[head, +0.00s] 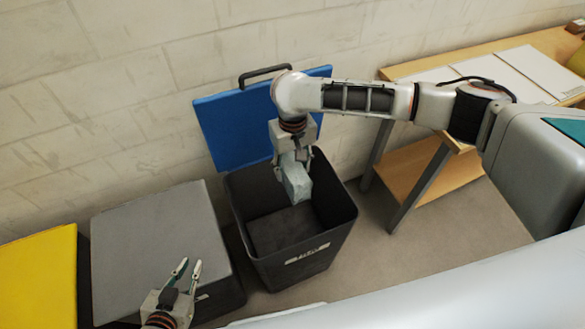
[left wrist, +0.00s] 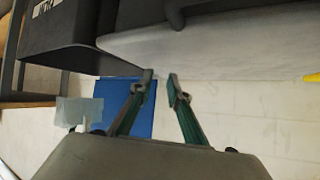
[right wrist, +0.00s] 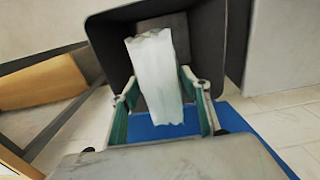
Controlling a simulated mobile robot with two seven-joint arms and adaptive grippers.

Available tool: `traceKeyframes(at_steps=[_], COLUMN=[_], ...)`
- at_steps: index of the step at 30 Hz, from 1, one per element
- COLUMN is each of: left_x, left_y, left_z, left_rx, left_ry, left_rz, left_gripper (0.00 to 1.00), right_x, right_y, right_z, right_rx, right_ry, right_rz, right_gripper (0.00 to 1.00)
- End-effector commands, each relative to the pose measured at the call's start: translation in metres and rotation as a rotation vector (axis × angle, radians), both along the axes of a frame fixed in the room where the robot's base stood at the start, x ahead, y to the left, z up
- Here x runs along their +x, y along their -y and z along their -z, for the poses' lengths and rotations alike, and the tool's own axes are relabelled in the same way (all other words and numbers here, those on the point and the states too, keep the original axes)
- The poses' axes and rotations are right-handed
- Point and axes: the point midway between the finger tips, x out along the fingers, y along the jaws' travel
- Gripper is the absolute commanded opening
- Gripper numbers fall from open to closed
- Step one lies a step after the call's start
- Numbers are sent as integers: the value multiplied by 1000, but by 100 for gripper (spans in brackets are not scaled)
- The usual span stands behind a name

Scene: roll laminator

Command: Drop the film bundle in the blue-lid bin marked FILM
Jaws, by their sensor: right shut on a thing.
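The film bundle (head: 295,180) is a pale, whitish block. My right gripper (head: 297,160) is shut on it and holds it over the open mouth of the dark bin (head: 310,262). In the right wrist view the bundle (right wrist: 157,75) sits between the fingers (right wrist: 160,100), with the bin's dark inside beyond it. The bin's blue lid (head: 235,125) is raised and leans back by the wall. A label on the bin's front seems to read FILM. My left gripper (head: 182,272) is open and empty in front of the grey-lid bin. Its spread fingers show in the left wrist view (left wrist: 162,85).
A closed grey-lid bin (head: 155,245) stands left of the open bin. A yellow-lid bin (head: 40,275) is at the far left. A wooden table (head: 470,50) with white sheets stands at the right. A block wall (head: 120,100) runs behind.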

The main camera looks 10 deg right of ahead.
Motion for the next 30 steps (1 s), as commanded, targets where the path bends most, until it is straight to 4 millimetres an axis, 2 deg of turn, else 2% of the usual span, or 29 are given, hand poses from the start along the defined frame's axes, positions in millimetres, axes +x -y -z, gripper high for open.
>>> traceKeyframes(at_steps=[9, 10, 12, 23, 26, 30], left_x=[-4, -4, -4, -8, -7, -6], left_y=[4, 3, 3, 0, 0, 1], left_z=[1, 2, 2, 8, 7, 6], left_rx=[-4, -2, -2, 7, 6, 4], left_ry=[-2, -2, -2, -14, -13, -11], left_rz=[8, 8, 7, 7, 7, 6], left_gripper=[17, 17, 17, 17, 17, 17], right_x=[0, 0, 0, 0, 1, 2], right_y=[0, 0, 0, 0, 0, 0], right_z=[0, 0, 0, -1, -9, -32], right_rx=[1, 1, 1, 0, 0, 0], right_ry=[0, 0, 0, 0, 2, 5], right_rz=[0, 0, 0, -1, -2, -3], right_gripper=[22, 52, 66, 66, 66, 66])
